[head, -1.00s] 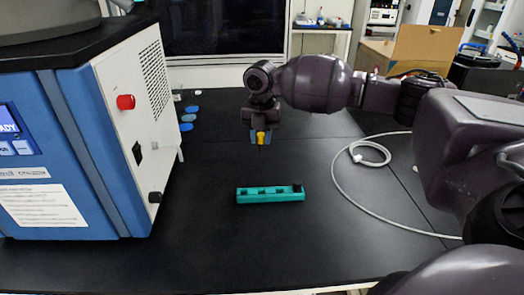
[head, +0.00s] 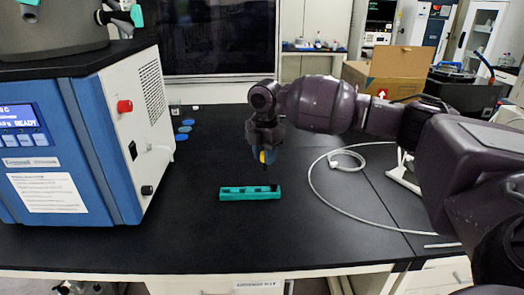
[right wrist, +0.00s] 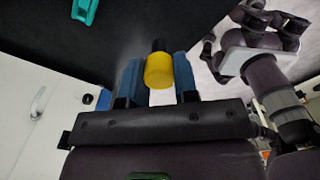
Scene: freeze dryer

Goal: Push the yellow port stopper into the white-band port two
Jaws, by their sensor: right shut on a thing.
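The yellow stopper (head: 264,157) is held in my right gripper (head: 266,154), above the black bench. In the right wrist view the stopper (right wrist: 159,70) sits between two blue fingers, its dark end pointing away from the gripper. The teal rack (head: 250,193) lies on the bench below and slightly left of the gripper; the stopper is apart from it. The freeze dryer (head: 125,150) stands at left, its grey drum (head: 55,30) cut off by the frame. Teal-ended port fittings (head: 137,15) show at the drum; I cannot make out a white band.
A white cable (head: 318,190) curls on the bench to the right. Several blue discs (head: 184,129) lie beside the freeze dryer. A cardboard box (head: 388,72) stands at the back right. The front middle of the bench (head: 220,235) is clear.

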